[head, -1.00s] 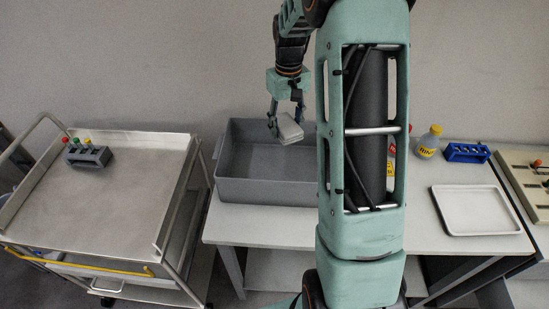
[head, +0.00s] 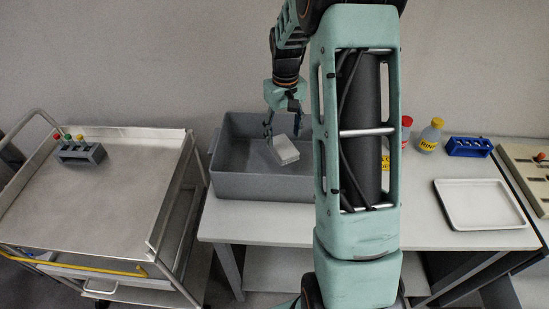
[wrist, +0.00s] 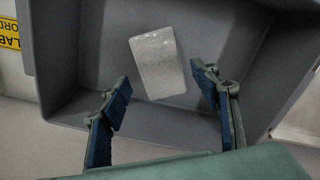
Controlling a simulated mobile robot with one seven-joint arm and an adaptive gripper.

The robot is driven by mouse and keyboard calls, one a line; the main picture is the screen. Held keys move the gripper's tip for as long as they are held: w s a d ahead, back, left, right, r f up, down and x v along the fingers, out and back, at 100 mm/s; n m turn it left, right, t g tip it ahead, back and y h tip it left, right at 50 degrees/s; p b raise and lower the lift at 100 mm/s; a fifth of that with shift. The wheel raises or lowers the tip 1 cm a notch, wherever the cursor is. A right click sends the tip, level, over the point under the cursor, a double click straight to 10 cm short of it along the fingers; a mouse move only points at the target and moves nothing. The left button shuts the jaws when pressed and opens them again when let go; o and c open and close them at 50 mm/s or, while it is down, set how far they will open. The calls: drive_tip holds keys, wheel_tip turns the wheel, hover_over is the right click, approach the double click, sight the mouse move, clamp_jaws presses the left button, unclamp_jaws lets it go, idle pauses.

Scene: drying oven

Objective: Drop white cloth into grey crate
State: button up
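The white cloth (head: 284,150), a folded pale block, is tilted within the outline of the grey crate (head: 262,187), just below my gripper (head: 283,130). In the wrist view the cloth (wrist: 159,62) shows against the crate's grey inside (wrist: 85,40), beyond the fingertips. The fingers of my gripper (wrist: 160,82) are spread wide with blue pads, and neither touches the cloth. I cannot tell whether the cloth rests on the crate floor or is still in the air.
A metal cart (head: 100,200) with a grey tube rack (head: 80,152) stands left of the table. Right of my arm are a red-capped bottle (head: 406,132), a yellow-capped bottle (head: 430,136), a blue rack (head: 467,147) and a white tray (head: 485,205).

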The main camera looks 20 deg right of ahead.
drive_tip(key=shift+o, duration=0.6)
drive_tip(key=shift+r, duration=0.25)
wheel_tip(320, 180, up, 12)
drive_tip(key=shift+f, duration=0.25)
